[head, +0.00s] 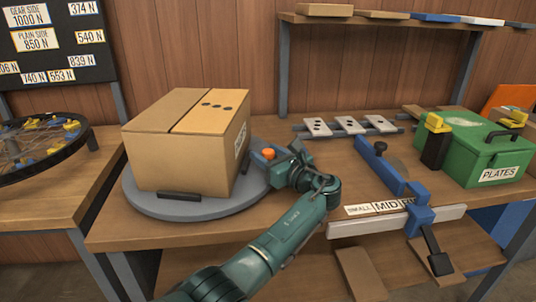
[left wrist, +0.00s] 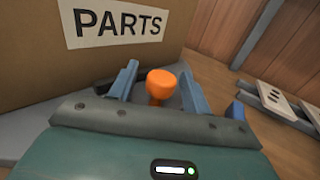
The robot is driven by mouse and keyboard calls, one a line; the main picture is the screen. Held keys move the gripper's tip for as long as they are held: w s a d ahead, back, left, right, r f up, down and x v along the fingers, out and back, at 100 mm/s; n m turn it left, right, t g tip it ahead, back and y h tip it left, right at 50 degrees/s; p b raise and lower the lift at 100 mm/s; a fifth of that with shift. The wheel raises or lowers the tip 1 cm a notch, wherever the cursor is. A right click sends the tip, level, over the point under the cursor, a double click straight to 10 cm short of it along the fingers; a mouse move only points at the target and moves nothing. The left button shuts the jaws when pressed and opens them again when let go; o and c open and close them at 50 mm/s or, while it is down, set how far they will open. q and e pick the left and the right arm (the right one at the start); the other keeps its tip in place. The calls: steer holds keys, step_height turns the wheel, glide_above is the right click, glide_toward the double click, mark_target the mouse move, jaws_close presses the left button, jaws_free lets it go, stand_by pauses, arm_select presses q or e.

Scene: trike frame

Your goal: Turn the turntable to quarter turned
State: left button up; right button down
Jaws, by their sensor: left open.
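The turntable (head: 150,203) is a round grey disc on the wooden bench. A cardboard box (head: 150,156) labelled PARTS stands on it, and the label (left wrist: 118,24) faces the left wrist camera. A dark bar handle (head: 180,195) is at the disc's front edge. An orange knob (head: 268,153) stands at the disc's right edge. My left gripper (head: 266,158) is at this knob with its fingers apart. In the left wrist view the knob (left wrist: 161,84) stands between the two blue fingers, with gaps visible on both sides. My right gripper is not in view.
A blue clamp-like fixture (head: 385,170) with a pale rail stands right of my left arm. White plates with dark holes (head: 350,125) lie behind it. A green PLATES box (head: 470,150) is at the right. A spoked wheel (head: 40,145) lies on the left bench.

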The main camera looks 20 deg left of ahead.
arm_select(q)
steer(key=p+v, duration=0.1)
steer(key=v, duration=1.1)
steer(key=shift+s+d, duration=0.35)
steer(key=shift+d, duration=0.1)
